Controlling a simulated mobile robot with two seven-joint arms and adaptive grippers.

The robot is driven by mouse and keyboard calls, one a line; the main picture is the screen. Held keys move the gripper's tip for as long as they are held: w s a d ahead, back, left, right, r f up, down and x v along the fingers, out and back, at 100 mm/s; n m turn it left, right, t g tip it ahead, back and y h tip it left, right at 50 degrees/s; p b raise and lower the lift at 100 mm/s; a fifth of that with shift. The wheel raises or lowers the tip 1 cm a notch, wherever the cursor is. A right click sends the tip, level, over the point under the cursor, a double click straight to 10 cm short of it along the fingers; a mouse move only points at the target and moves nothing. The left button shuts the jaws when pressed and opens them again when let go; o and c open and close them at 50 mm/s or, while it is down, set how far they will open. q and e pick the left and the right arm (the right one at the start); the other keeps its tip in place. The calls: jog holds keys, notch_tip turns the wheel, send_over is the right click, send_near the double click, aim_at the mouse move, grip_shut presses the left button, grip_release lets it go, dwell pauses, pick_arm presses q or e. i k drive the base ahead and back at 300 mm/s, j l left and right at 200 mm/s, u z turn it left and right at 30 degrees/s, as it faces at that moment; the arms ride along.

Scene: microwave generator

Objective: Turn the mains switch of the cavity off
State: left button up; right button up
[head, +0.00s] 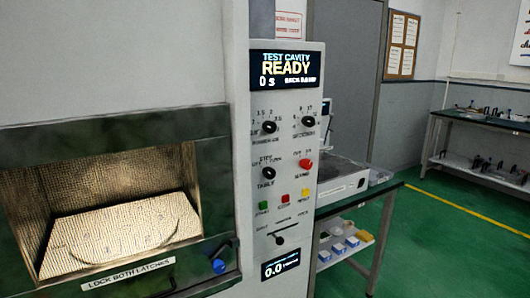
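The test cavity (110,60) is a large pale cabinet with a lit, open-looking chamber at the left. Its control panel (283,130) faces me in the middle, with a display (286,69) reading "TEST CAVITY READY" and "0 s". A red rotary knob (305,165) sits on the panel's right side, below a black knob. Small marks stand above it and a label below, too blurred to read surely; it may be the mains switch. I cannot tell which way it points. Neither of my grippers is in view.
Black knobs (269,127) (308,121) (268,173), small green, red and yellow buttons (284,197) and a lever (279,240) share the panel. A blue-ended latch (219,266) is at the chamber's lower right. A bench (385,196) stands behind right; green floor is clear beyond.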

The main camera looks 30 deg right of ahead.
aim_at(306, 164)
jog(key=z, duration=1.25)
jog(key=i+l+u, duration=0.2)
jog(key=i+l, duration=0.25)
jog(key=l, duration=0.15)
